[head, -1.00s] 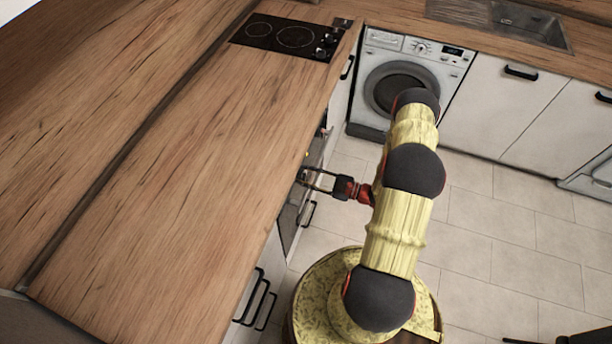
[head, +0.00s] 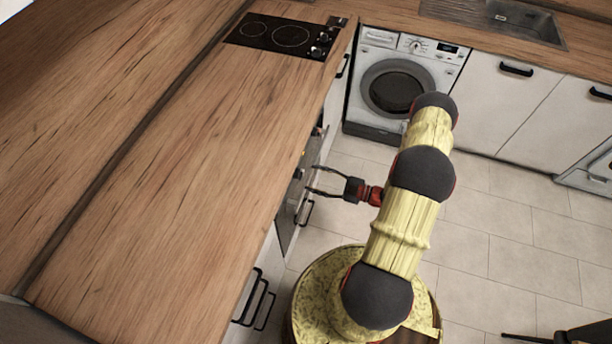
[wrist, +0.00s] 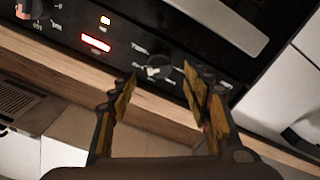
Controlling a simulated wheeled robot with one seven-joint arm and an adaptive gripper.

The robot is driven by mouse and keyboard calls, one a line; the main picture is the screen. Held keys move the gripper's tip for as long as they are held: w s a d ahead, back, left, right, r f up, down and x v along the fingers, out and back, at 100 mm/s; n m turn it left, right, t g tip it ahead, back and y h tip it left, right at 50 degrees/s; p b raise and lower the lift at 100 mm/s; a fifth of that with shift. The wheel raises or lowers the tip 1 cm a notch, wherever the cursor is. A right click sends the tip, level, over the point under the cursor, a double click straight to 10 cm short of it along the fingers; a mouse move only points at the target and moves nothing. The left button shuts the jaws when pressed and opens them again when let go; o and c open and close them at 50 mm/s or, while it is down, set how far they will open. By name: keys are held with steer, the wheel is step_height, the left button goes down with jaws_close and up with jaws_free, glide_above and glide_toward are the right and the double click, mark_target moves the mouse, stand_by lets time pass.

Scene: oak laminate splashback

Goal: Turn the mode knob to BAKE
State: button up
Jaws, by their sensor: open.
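In the wrist view, a dark control panel (wrist: 105,55) carries a round knob (wrist: 158,68) with small pale labels around it, too blurred to read. A second knob (wrist: 30,9) is at the upper left edge. I cannot tell from the labels which one is the mode knob or where its pointer is set. My gripper (wrist: 161,78) is open, its fingers on either side of the first knob in the picture, with no contact visible. In the head view, my gripper (head: 312,180) is beside the oven front (head: 289,208), below the counter edge, and the knobs are hardly visible.
A lit red display (wrist: 96,43) sits between the knobs. The wooden counter (head: 190,160) overhangs the oven front. A hob (head: 285,36), a washing machine (head: 400,85) and a sink (head: 515,20) are farther back.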

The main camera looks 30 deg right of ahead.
steer(key=v, duration=0.7)
stand_by(0.5)
